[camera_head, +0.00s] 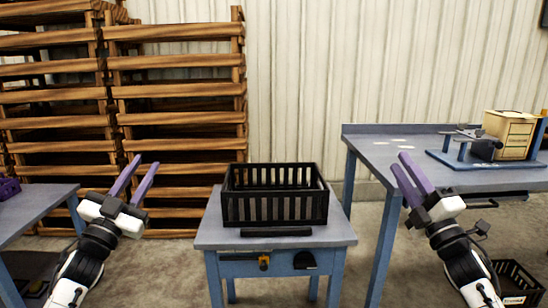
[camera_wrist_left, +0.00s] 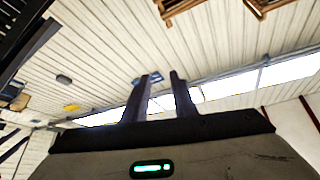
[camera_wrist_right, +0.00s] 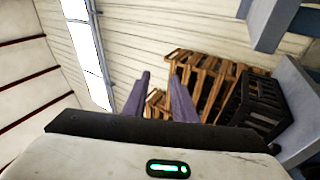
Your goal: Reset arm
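My left gripper (camera_head: 138,178) is raised at the left of the head view, with its two purple fingers apart and nothing between them. In the left wrist view its fingers (camera_wrist_left: 160,98) are apart, with wall and windows behind. My right gripper (camera_head: 412,174) is raised at the right, its purple fingers apart and empty. The right wrist view also shows these fingers (camera_wrist_right: 160,98) with a gap between them. Both grippers are well away from the black crate (camera_head: 274,210) on the middle table.
The crate stands on a small blue-grey table (camera_head: 212,237) between my arms. Wooden racks (camera_head: 175,118) stand behind at left. A table (camera_head: 380,150) at right bears a wooden box (camera_head: 510,135). Another table (camera_head: 30,205) is at far left. A black crate (camera_head: 515,284) sits on the floor at lower right.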

